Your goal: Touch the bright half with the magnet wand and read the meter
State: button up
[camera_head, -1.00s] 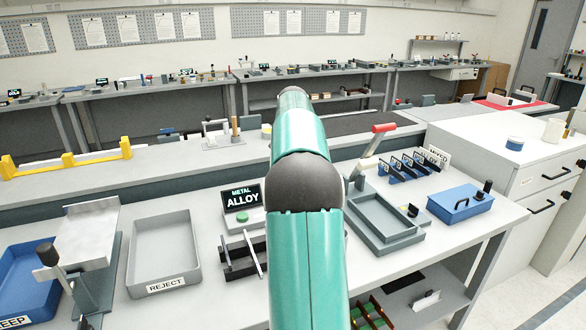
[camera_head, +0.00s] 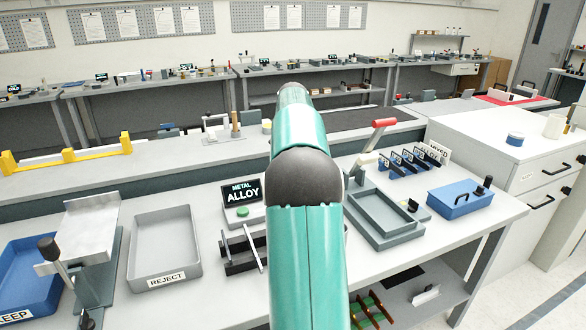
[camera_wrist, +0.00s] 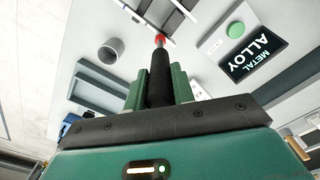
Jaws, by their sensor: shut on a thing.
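In the wrist view my gripper (camera_wrist: 158,92) is shut on the black handle of the magnet wand (camera_wrist: 160,72). The wand's red tip (camera_wrist: 160,39) points away from me. It shows close to a dark holder with a bright strip (camera_wrist: 185,10); I cannot tell whether they touch. The meter (camera_wrist: 258,55) lies right of the tip, with a green button, and reads METAL ALLOY. In the head view the meter (camera_head: 241,191) shows the same words. The dark holder (camera_head: 236,262) with a pale bar stands below it. My arm hides the gripper and wand there. I cannot single out the bright half.
A grey REJECT tray (camera_head: 165,250) and a blue KEEP tray (camera_head: 28,290) stand at the left. A grey tray (camera_head: 383,216), a red-handled lever (camera_head: 383,123) and a blue box (camera_head: 460,199) stand right of my arm. A grey cup (camera_wrist: 110,50) is left of the wand.

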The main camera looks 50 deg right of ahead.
jog(key=shift+f, duration=0.4)
dwell(1.1)
